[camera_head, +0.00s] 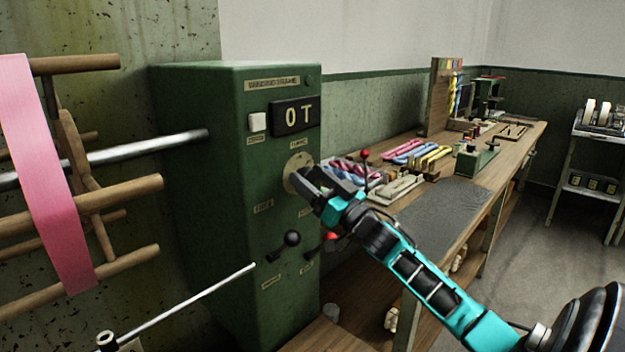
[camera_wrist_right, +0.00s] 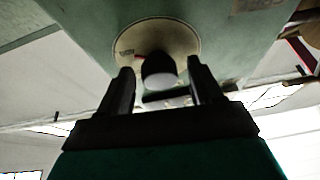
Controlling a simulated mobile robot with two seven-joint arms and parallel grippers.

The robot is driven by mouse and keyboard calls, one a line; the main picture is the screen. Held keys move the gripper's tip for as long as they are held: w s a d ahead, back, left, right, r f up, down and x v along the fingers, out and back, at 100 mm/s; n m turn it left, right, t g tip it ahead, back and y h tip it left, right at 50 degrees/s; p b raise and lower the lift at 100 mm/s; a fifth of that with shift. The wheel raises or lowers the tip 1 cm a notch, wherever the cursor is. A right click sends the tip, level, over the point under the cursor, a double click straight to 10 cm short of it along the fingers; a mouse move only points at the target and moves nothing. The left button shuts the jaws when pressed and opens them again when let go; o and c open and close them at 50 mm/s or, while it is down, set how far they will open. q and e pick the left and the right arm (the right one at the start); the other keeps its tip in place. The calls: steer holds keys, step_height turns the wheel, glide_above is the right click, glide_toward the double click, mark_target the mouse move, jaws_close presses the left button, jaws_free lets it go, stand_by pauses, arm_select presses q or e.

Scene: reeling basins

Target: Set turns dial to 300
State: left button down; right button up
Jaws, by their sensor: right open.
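The turns dial (camera_head: 292,176) is a round pale plate on the front of the green machine cabinet (camera_head: 225,130). My right gripper (camera_head: 304,180) is at the dial and hides most of it in the head view. In the right wrist view the dial plate (camera_wrist_right: 157,38) has a dark knob (camera_wrist_right: 158,68) in its centre and a small red mark beside the knob. The open fingers of my right gripper (camera_wrist_right: 163,85) stand on either side of the knob, with gaps visible. The display (camera_head: 296,116) above the dial reads "0 T". My left gripper is not in view.
A white button (camera_head: 257,122) sits left of the display. Below the dial are a black-knobbed lever (camera_head: 291,239) and a red-knobbed lever (camera_head: 330,237). A wooden reel with a pink band (camera_head: 50,170) stands at left. A workbench (camera_head: 480,180) with coloured skeins extends right.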

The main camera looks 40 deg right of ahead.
steer(key=shift+c, duration=0.4)
steer(key=c, duration=1)
steer(key=shift+n+y, duration=0.4)
steer(key=shift+n, duration=0.2)
steer(key=n+y, duration=0.1)
steer(key=n, duration=0.2)
steer(key=shift+g, duration=0.3)
steer(key=n+y, duration=0.1)
steer(key=n, duration=0.1)
steer(key=n+g+y+p, duration=0.1)
steer(key=n, duration=0.2)
steer(key=shift+y, duration=0.4)
steer(key=n+g, duration=0.1)
steer(key=n, duration=0.1)
steer(key=n+y, duration=0.1)
steer(key=n, duration=0.2)
steer(key=shift+d+g, duration=0.1)
steer(key=shift+g, duration=0.3)
steer(key=shift+n+g+y+p, duration=0.3)
steer(key=shift+n+y+p, duration=0.15)
steer(key=shift+n, duration=0.45)
